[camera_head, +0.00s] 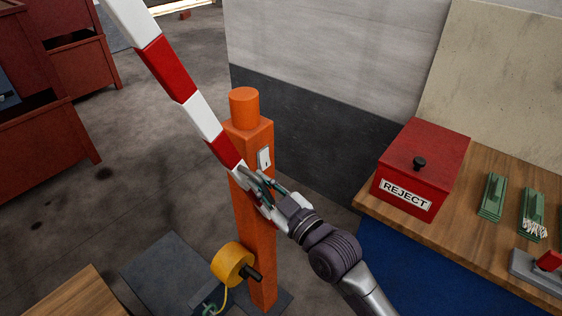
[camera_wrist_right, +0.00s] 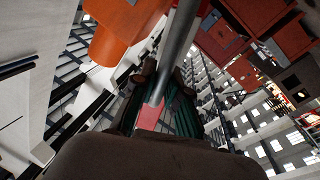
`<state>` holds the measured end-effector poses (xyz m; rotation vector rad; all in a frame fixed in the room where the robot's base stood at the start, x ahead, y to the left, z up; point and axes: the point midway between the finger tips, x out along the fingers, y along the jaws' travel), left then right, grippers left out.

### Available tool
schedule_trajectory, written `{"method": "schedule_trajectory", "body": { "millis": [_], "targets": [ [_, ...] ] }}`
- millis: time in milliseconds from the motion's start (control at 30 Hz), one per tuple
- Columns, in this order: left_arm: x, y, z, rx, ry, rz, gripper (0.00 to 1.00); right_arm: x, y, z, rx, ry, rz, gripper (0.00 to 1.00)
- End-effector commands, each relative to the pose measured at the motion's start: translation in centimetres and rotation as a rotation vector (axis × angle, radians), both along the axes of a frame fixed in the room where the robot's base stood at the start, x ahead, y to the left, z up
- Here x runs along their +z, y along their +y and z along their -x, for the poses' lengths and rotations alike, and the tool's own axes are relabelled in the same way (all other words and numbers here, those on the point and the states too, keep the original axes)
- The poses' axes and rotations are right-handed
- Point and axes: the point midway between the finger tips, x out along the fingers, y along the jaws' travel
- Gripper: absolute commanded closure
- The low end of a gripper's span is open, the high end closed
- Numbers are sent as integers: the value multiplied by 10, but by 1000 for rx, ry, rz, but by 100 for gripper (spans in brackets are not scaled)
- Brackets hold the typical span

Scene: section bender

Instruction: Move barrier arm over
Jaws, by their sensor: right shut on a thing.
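The barrier arm (camera_head: 172,72) is a long bar with red and white bands. In the head view it slants from the upper left down to the front of an orange post (camera_head: 257,235), raised at a steep angle. My right gripper (camera_head: 256,186) is shut on the lower end of the bar, in front of the post. In the right wrist view the bar (camera_wrist_right: 179,45) runs between the fingers, grey in shadow with a red band near the palm. The fingers hide part of its lower end. My left gripper is not in view.
A yellow drum (camera_head: 230,264) with a dark knob is low on the post. At right, a wooden bench (camera_head: 465,240) holds a red REJECT box (camera_head: 422,165) and green holders (camera_head: 493,197). Dark red bins (camera_head: 40,140) stand at left. Open floor lies between bins and post.

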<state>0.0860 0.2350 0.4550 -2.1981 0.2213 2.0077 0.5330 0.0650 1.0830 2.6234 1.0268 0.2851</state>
Motion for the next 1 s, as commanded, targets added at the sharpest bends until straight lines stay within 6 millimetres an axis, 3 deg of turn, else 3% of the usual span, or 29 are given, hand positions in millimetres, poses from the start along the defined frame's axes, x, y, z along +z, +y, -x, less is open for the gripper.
{"method": "schedule_trajectory", "body": {
  "millis": [100, 500, 700, 1000],
  "targets": [
    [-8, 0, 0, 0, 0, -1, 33, -20, 20, 28, 5, -82, 64, 100],
    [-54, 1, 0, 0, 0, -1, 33, -96, 73, 100, 5, -391, 287, 100],
    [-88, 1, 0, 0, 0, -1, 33, -144, 92, 126, 3, -543, 398, 100],
    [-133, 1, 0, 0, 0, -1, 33, -207, 108, 148, 3, -733, 536, 100]
  ]
}}
